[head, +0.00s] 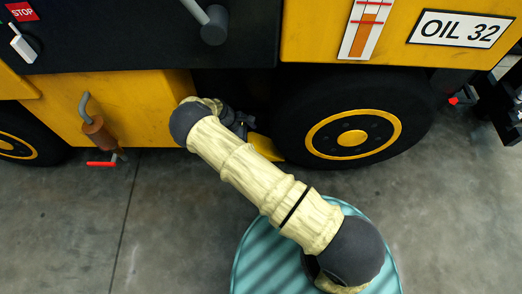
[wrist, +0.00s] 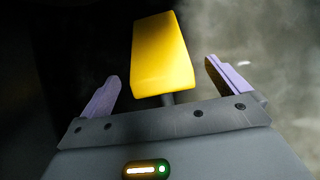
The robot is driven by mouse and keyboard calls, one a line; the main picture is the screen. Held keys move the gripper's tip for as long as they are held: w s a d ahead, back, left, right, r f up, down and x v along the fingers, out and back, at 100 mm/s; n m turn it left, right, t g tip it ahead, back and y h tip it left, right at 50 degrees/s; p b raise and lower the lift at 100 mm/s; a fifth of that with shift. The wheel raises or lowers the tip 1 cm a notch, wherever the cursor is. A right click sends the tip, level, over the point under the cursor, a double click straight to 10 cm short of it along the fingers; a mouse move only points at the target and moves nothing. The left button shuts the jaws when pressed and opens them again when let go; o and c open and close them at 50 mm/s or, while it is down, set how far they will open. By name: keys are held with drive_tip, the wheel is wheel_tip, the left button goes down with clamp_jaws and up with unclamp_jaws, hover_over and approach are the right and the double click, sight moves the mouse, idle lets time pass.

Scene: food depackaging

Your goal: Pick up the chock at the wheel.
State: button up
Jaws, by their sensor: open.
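The yellow chock (head: 265,147) sits on the floor against the left side of the black wheel (head: 352,138), partly hidden behind my arm in the head view. In the wrist view the yellow chock (wrist: 162,52) fills the space ahead, with a short grey rod at its near end. My gripper (wrist: 162,72) is open, its two purple fingers apart on the left and right of the chock's near end. I see a gap on each side; no finger visibly touches it. In the head view my gripper (head: 240,122) is mostly hidden by my arm.
The yellow and black machine body (head: 145,100) overhangs the wheel and chock. A grey handle with a red lever (head: 101,163) hangs at the left. A second wheel (head: 18,145) is at the far left. Bare concrete floor (head: 170,220) lies in front.

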sight(256, 141)
drive_tip(key=shift+s+d+f, duration=0.15)
drive_tip(key=shift+f, duration=0.6)
drive_tip(key=shift+d, duration=0.1)
drive_tip(key=b+x, duration=0.3)
drive_tip(key=b, duration=0.1)
drive_tip(key=shift+w+d+f, duration=0.15)
drive_tip(key=shift+w+f, duration=0.1)
drive_tip(key=shift+w, duration=0.05)
drive_tip(key=shift+b+x, duration=0.75)
drive_tip(key=shift+x, duration=0.1)
drive_tip(key=shift+r, duration=0.1)
drive_tip(key=shift+d, duration=0.1)
drive_tip(key=c, duration=1.5)
drive_tip(key=shift+r, duration=0.1)
